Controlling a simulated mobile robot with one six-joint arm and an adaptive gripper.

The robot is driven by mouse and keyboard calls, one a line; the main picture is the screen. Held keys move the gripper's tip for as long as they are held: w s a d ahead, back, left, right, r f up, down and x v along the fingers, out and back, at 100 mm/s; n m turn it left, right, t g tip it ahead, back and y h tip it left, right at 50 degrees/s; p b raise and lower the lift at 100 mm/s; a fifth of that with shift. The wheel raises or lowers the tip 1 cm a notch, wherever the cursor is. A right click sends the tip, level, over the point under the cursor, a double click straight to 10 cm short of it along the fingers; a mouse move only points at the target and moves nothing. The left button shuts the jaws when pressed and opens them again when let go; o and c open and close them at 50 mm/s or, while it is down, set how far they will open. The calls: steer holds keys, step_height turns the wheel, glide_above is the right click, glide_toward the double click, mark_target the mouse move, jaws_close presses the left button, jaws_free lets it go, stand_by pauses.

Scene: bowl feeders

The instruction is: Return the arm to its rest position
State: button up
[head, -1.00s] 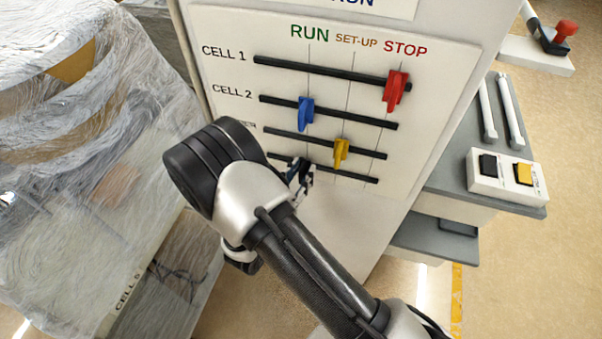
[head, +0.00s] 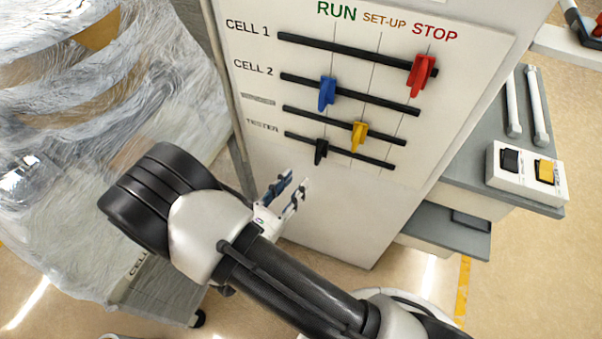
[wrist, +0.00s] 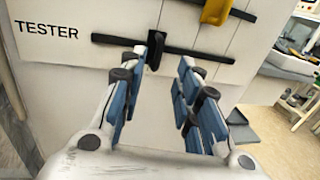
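My gripper (head: 288,190) is in front of the lower part of a white panel, below and left of the black slider. In the wrist view my gripper (wrist: 172,95) shows its blue-padded fingers spread apart with nothing between them. The black slider (head: 321,150) sits on the TESTER track near the RUN line, clear of my fingers. It also shows in the wrist view (wrist: 155,48), beyond the fingertips. My arm reaches up from the bottom right and bends at the elbow.
Above are a red slider (head: 422,72) at STOP, a blue slider (head: 327,92) near RUN and a yellow slider (head: 359,135) at SET-UP. A plastic-wrapped machine (head: 70,150) stands at left. A grey bench (head: 450,165) with a switch box (head: 527,173) stands at right.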

steer(key=shift+s+a, duration=0.1)
steer(key=shift+s, duration=0.1)
stand_by(0.4)
steer(key=s+d+r+m+g+h, duration=0.1)
steer(key=s+d+r+m+g, duration=0.2)
steer(key=d+r+m+g, duration=0.45)
steer(key=s+d+r+m+g+h, duration=0.25)
steer(key=d+r+m+g, duration=0.3)
steer(key=d+m, duration=0.4)
steer(key=s+d+r+m+t+y, duration=0.1)
steer(key=s+r+m+t+y, duration=0.1)
steer(key=s+r+m+y, duration=0.7)
steer(key=shift+s+r+m+y, duration=0.25)
steer(key=shift+s+m+y, duration=0.5)
steer(key=shift+m+y, duration=1.15)
steer(key=shift+d, duration=0.1)
